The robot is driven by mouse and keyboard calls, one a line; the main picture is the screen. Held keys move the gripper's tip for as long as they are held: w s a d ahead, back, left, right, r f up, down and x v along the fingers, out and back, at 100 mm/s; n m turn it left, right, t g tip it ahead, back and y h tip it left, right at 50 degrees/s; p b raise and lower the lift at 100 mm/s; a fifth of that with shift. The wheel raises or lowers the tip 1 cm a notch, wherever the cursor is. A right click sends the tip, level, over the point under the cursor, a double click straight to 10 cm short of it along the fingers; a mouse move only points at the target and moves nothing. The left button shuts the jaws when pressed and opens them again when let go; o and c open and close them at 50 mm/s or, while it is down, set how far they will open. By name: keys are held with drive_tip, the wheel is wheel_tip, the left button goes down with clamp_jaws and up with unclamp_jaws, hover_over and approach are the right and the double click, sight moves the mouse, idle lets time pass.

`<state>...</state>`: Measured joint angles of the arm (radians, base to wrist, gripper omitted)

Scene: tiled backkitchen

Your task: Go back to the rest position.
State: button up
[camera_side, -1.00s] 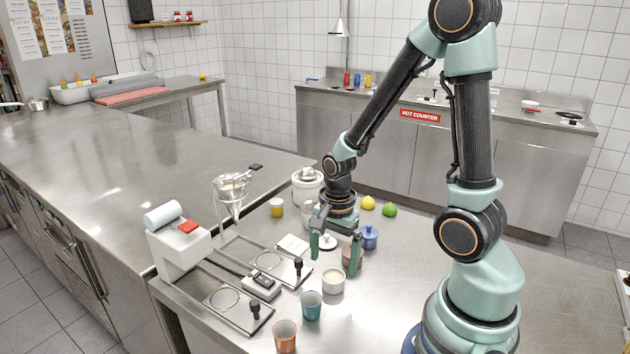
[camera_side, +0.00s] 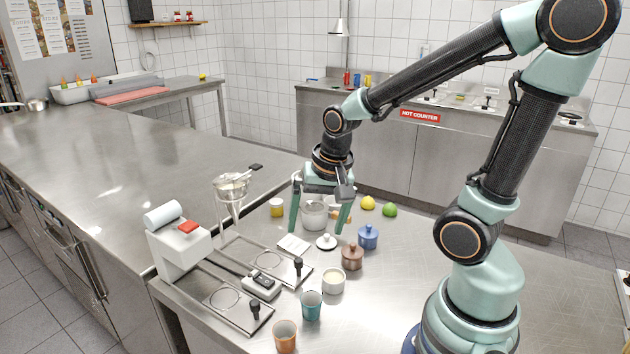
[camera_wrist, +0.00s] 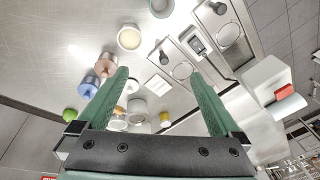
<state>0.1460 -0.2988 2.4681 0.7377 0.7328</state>
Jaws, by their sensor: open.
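My gripper (camera_side: 319,222) is open and empty, held above the metal counter with its green fingers pointing down. In the wrist view its two fingers (camera_wrist: 163,85) are spread wide apart with nothing between the tips. In the side view, a grey-white pot (camera_side: 314,217) shows behind the fingers, and a white lid with a dark knob (camera_side: 326,242) lies on the counter in front of them. A brown lidded pot (camera_side: 352,258) and a blue lidded pot (camera_side: 368,237) stand to the right of the gripper, apart from it.
A teal cup (camera_side: 311,306), an orange cup (camera_side: 285,336) and a cream-filled bowl (camera_side: 333,282) stand at the front. A lemon (camera_side: 368,203) and lime (camera_side: 390,210) lie behind. The right counter is largely clear.

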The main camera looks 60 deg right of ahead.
drive_tip(key=s+a+r+n+t, duration=0.1)
drive_tip(key=a+r+n+t, duration=0.2)
drive_tip(key=r+n, duration=0.6)
drive_tip(key=shift+a+n, duration=0.5)
drive_tip(key=shift+a, duration=0.2)
